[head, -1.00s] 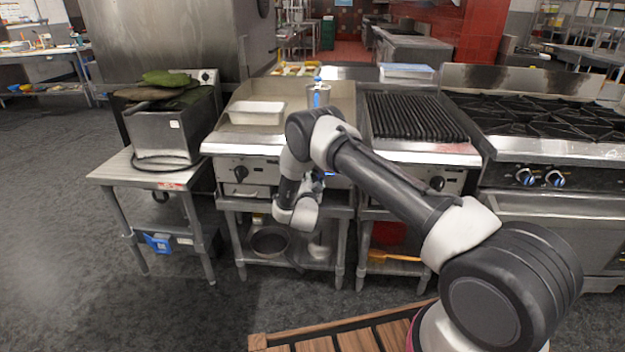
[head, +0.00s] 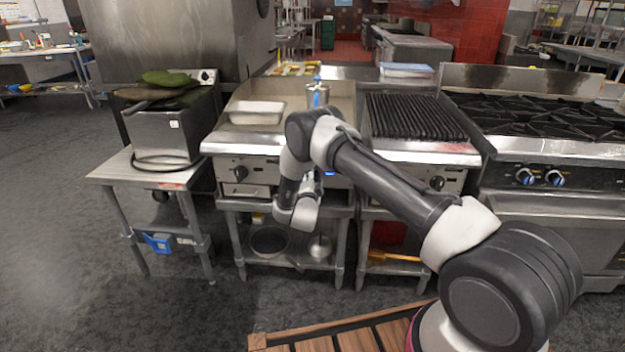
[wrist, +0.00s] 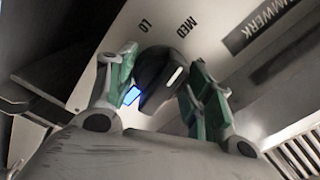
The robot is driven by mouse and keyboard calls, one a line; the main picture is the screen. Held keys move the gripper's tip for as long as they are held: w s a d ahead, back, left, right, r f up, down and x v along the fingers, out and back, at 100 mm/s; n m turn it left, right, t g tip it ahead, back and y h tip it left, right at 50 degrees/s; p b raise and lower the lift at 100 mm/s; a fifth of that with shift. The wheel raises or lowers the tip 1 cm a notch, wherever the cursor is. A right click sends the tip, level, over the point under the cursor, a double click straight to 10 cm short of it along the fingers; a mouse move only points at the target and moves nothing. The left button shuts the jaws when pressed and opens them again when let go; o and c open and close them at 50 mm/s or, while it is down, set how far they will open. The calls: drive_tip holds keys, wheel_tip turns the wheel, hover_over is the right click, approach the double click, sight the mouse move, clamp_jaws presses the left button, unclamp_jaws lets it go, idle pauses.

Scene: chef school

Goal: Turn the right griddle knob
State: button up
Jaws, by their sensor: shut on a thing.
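The right griddle knob (wrist: 160,75) shows in the wrist view as a black knob with a white mark, between the two fingers of my gripper (wrist: 155,88). A blue light shows beside the left finger. The labels LO and MED are printed on the steel panel above the knob. My gripper is shut on the knob. In the head view my arm hides the right knob and most of the gripper. The griddle (head: 242,147) stands in the middle, and its left knob (head: 240,172) is in plain view.
A charbroiler (head: 415,115) with its own knob (head: 437,183) adjoins the griddle on the right. A range (head: 550,150) with blue-ringed knobs stands beyond it. The floor at left is clear.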

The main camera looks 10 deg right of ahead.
drive_tip(key=o, duration=0.7)
drive_tip(key=v, duration=1.2)
